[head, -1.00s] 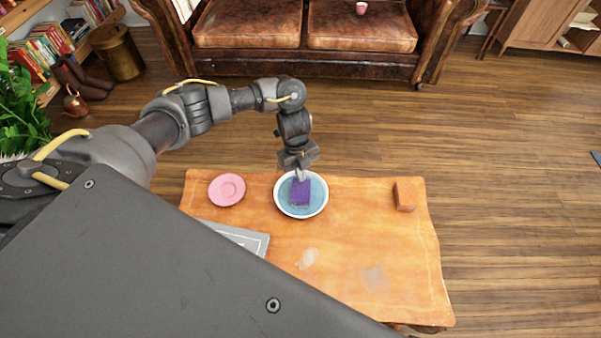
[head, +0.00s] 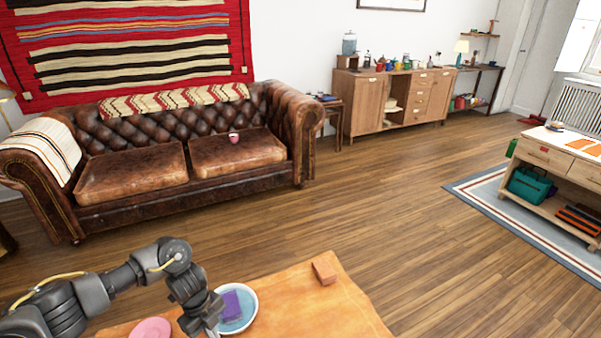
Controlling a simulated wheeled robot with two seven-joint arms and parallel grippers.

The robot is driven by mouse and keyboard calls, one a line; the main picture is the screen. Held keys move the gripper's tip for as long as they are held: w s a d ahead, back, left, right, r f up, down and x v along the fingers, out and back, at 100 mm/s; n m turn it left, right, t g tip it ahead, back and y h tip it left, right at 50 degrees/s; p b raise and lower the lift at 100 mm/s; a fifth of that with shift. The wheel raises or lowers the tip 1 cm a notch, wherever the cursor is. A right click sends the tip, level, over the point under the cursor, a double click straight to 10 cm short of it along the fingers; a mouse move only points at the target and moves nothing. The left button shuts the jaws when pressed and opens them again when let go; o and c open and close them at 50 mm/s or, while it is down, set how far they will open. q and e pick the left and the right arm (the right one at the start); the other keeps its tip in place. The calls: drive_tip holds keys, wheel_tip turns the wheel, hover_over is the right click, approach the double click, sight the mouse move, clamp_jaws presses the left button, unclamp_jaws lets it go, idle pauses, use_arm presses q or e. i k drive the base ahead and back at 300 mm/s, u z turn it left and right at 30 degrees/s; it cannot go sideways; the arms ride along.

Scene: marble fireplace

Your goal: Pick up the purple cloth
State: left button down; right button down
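The purple cloth (head: 231,305) is a small folded block on a blue plate with a white rim (head: 252,312), near the bottom edge of the head view. My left gripper (head: 212,326) is low at the left side of the plate, close beside the cloth. Its fingers are small and partly cut off by the bottom edge, so I cannot tell whether they are open, shut or touching the cloth. My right gripper is not in view.
The plate stands on an orange-covered table (head: 320,310). A pink plate (head: 150,328) lies to its left, and an orange-brown block (head: 325,271) sits near the far right corner. A leather sofa (head: 190,160) stands behind; wooden floor is open to the right.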

sight(230, 307)
drive_tip(key=k, duration=1)
drive_tip(key=z, duration=0.05)
